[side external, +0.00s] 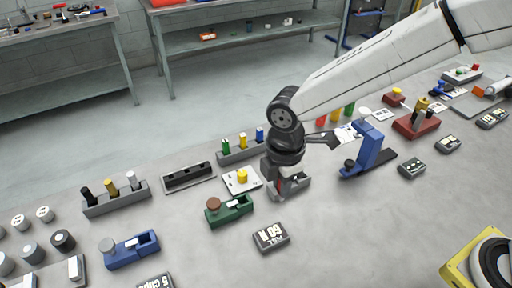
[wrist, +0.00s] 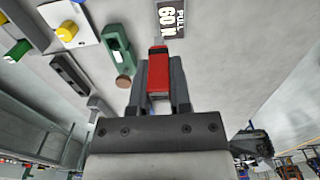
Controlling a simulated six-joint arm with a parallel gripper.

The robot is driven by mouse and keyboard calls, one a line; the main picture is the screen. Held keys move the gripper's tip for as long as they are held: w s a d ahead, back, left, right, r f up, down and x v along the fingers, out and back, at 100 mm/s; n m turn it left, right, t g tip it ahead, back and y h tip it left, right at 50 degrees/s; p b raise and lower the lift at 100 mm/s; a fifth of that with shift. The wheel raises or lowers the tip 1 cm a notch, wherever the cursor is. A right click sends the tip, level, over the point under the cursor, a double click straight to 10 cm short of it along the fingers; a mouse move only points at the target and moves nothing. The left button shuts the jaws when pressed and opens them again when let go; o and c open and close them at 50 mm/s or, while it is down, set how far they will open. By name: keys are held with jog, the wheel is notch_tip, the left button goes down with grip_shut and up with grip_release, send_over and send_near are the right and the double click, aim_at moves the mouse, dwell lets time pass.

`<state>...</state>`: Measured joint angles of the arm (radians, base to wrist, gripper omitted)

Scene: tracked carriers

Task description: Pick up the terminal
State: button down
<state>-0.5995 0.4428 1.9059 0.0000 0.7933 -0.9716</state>
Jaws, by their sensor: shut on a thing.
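My gripper (wrist: 160,82) is shut on a red block-like piece, which I take to be the terminal (wrist: 159,74). In the wrist view it sits between the two grey fingers, with a small grey tip at its far end. In the side view my gripper (side external: 290,188) points down, low near the table surface, and the arm mostly hides the red piece. I cannot tell whether the piece touches the table.
A green carrier (side external: 230,212) stands left of my gripper, near a "PULL 60 N" block (side external: 271,237). A white plate with a yellow knob (side external: 242,176) is behind left. A blue stand (side external: 368,150) is to the right. Open table lies in front.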

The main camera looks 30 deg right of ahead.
jog(key=shift+s+d+r, duration=0.25)
jog(key=shift+s, duration=0.3)
jog(key=shift+s+d+r, duration=0.25)
jog(key=shift+s+d, duration=0.05)
jog(key=shift+s, duration=0.2)
jog(key=shift+s+d+r, duration=0.25)
jog(key=shift+s, duration=0.3)
jog(key=shift+w, duration=0.1)
jog(key=w+d+f, duration=0.1)
jog(key=w+d, duration=0.2)
jog(key=w, duration=1.4)
jog(key=w+d+f, duration=0.3)
jog(key=w+d, duration=0.7)
jog(key=w, duration=0.2)
jog(key=shift+w+f, duration=0.25)
jog(key=shift+w, duration=0.15)
jog(key=shift+f, duration=0.2)
jog(key=shift+f, duration=1.8)
